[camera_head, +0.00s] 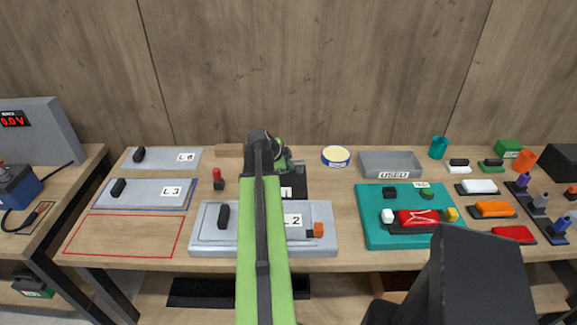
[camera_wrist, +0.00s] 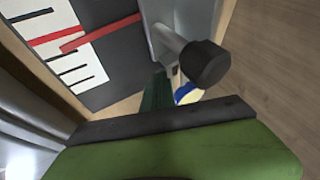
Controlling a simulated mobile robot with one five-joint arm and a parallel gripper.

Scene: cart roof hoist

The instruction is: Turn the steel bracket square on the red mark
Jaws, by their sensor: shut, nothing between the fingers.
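In the wrist view the grey steel bracket (camera_wrist: 158,16) stands on a dark board (camera_wrist: 115,75) and carries a black round knob (camera_wrist: 205,64). A red pointer strip (camera_wrist: 110,29) runs from the bracket side onto a white scale card (camera_wrist: 78,62) with black ticks. The red mark (camera_wrist: 45,38) on the card lies beside the strip; the two are offset and slightly out of line. My gripper (camera_head: 284,165) is shut and empty over the dark board area in the head view, partly behind my arm. My green-and-black part fills the bottom of the wrist view. The bracket is hidden in the head view.
A grey plate marked L2 (camera_head: 212,238) lies in front. A teal tray (camera_head: 375,234) is at right. The red-outlined area (camera_head: 122,236) at left is empty.

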